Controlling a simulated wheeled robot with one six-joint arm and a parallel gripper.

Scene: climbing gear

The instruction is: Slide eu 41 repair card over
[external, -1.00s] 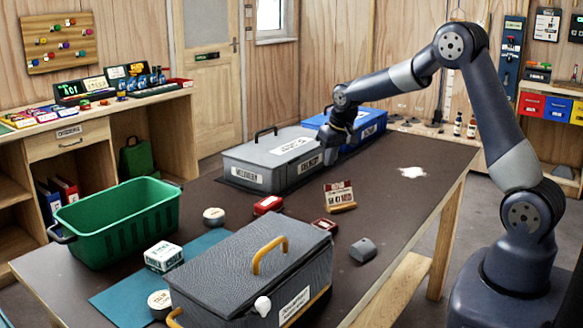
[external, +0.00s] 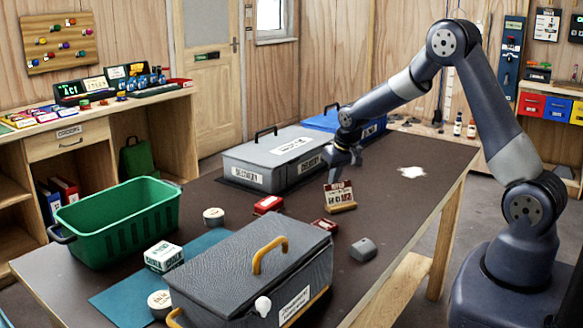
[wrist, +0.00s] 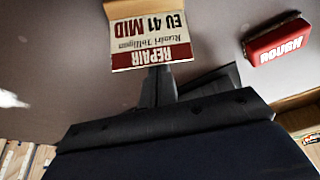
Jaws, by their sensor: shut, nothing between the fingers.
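The EU 41 repair card (external: 338,194) stands tilted in a small wooden holder on the dark table, just right of the long grey case. In the wrist view the card (wrist: 150,40) appears upside down, with "REPAIR" and "EU 41 MID" readable. My gripper (external: 335,176) is shut and empty, pointing down just behind and above the card's top edge. In the wrist view its closed fingers (wrist: 158,78) reach the card's "REPAIR" edge; whether they touch it I cannot tell.
A red "ROUGH" block (external: 268,204) lies left of the card. Grey cases (external: 262,160) stand behind and in front; a green crate (external: 118,222) is at left.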

